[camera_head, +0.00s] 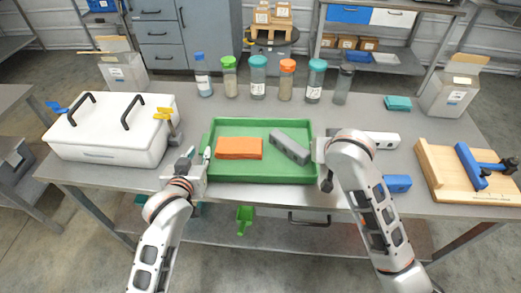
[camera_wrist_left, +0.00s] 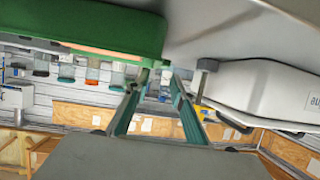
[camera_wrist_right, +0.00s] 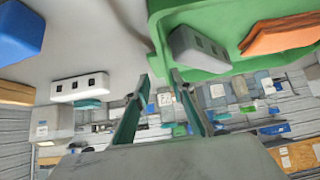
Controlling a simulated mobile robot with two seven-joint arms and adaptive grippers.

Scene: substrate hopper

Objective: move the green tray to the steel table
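The green tray (camera_head: 250,180) lies on the grey metal-topped workbench (camera_head: 300,192). It holds an orange block (camera_head: 239,148) and a grey block (camera_head: 289,146). My left gripper (camera_head: 205,154) is at the tray's left side; its fingertips (camera_wrist_left: 158,74) are apart, close to the tray's edge (camera_wrist_left: 110,32). My right gripper (camera_head: 319,152) is at the tray's right side; its fingertips (camera_wrist_right: 162,73) are apart, by the tray's corner (camera_wrist_right: 205,68). No wall shows clearly clamped between either pair of fingers. Contact with the tray is hard to make out. A grey table (camera_head: 12,98) stands far left.
A white lidded box (camera_head: 110,150) stands left of the tray. Several capped bottles (camera_head: 258,82) line the back. A white block (camera_head: 381,139), a blue block (camera_head: 397,184) and a wooden board (camera_head: 440,175) lie to the right. A green scoop (camera_head: 244,217) shows below the front edge.

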